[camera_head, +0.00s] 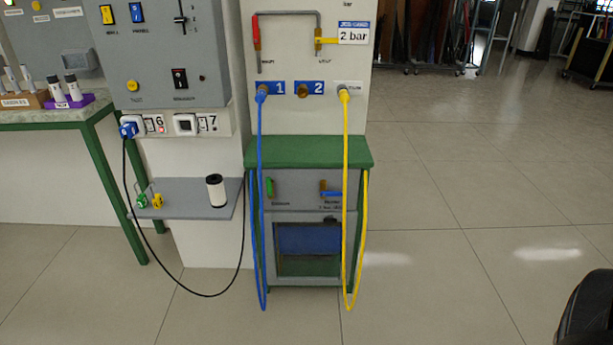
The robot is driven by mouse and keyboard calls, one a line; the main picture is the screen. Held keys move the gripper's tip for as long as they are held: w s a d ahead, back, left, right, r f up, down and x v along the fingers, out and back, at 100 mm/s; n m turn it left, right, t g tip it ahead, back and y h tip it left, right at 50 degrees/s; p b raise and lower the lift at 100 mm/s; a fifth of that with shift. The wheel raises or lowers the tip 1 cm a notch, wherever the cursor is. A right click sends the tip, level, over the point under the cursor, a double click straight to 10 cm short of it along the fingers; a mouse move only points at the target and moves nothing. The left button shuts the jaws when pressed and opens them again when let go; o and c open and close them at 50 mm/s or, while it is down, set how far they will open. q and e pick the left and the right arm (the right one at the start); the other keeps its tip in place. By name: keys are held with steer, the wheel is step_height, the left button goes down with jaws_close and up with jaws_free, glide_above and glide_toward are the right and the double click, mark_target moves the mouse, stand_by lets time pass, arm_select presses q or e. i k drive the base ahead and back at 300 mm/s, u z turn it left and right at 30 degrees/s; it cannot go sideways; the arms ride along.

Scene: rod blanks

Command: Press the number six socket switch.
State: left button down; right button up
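The number six socket (149,125) is on a white strip below the grey control panel, at the left of the head view. A blue plug (129,129) sits in it, with a black cable hanging down. The label 6 (160,124) is to the right of the plug. A small switch seems to lie between plug and label, but its position is too small to tell. Neither of my grippers is in view.
The number seven socket (186,124) is just right, with no plug. Below, a grey shelf (190,207) holds a white cylinder (216,190) and small green and yellow items. Blue (260,200) and yellow (345,200) hoses hang by a green-topped cabinet (310,151).

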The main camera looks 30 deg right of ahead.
mark_target(148, 123)
steer(key=k, duration=0.4)
steer(key=z, duration=0.3)
steer(key=i, duration=1)
steer(key=u, duration=0.15)
steer(key=k, duration=0.6)
steer(key=u, duration=0.75)
steer(key=i, duration=1.5)
steer(key=z, duration=0.05)
